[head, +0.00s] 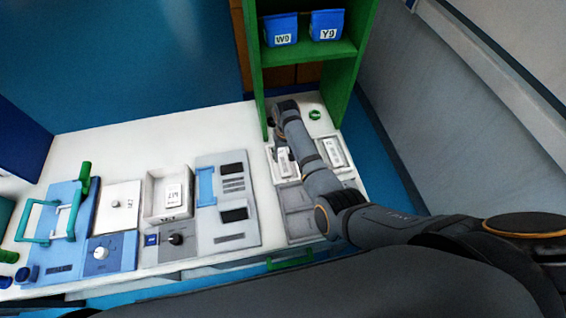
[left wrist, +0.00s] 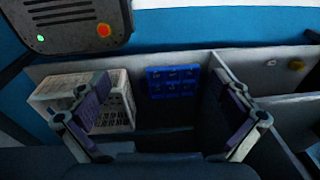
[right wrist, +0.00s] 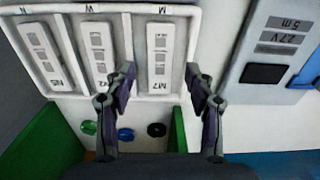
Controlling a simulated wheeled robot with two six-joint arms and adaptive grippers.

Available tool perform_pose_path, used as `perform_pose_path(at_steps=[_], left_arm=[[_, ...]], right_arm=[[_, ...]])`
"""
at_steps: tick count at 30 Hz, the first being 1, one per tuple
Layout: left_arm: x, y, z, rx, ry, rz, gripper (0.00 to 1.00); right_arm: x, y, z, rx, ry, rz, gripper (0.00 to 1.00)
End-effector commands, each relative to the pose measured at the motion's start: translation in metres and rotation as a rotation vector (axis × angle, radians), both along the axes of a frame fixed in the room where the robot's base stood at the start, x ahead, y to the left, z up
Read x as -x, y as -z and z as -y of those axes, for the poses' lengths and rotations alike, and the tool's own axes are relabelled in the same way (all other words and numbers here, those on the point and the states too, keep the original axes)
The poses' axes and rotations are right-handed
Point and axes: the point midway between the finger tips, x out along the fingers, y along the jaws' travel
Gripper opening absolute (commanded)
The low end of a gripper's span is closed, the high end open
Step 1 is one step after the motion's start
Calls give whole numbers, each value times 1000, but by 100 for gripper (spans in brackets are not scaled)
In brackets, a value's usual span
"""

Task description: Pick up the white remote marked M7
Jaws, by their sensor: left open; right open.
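The white remote marked M7 (right wrist: 159,45) lies in the tray compartment lettered M, at the right end of the white tray (right wrist: 125,10) in the right wrist view. My right gripper (right wrist: 159,80) is open, its two fingers on either side of the lower part of M7's outline, with nothing clasped. Whether the fingers touch it I cannot tell. In the head view M7 (head: 285,164) shows partly beneath my right gripper and arm. My left gripper (left wrist: 162,82) is open and empty in the left wrist view; it is not in the head view.
Two similar remotes (right wrist: 99,50) (right wrist: 40,52) lie in the compartments beside M7. A grey panel (right wrist: 270,60) adjoins the tray. A green shelf (head: 308,55) with blue bins stands behind it. My left gripper faces a white basket (left wrist: 85,95) and a blue panel (left wrist: 172,78).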

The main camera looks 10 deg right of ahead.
Motion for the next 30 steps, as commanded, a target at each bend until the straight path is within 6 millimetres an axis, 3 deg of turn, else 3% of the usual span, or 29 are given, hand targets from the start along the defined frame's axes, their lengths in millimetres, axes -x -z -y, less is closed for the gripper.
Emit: perform_pose_path(at_steps=[1,5,12,15,24,30], left_arm=[[2,20,0,0,0,-4,100],[3,42,0,0,0,-5,100],[-23,42,0,1,2,34,100],[-28,52,0,0,1,43,100],[-9,114,1,0,0,14,100],[-11,119,1,1,0,15,100]], right_arm=[[0,19,0,0,0,0,55],[-1,38,0,0,0,2,55],[-1,39,0,0,0,2,55],[-3,46,0,0,0,1,55],[-11,87,-1,0,0,1,55],[-11,89,0,-1,0,2,55]])
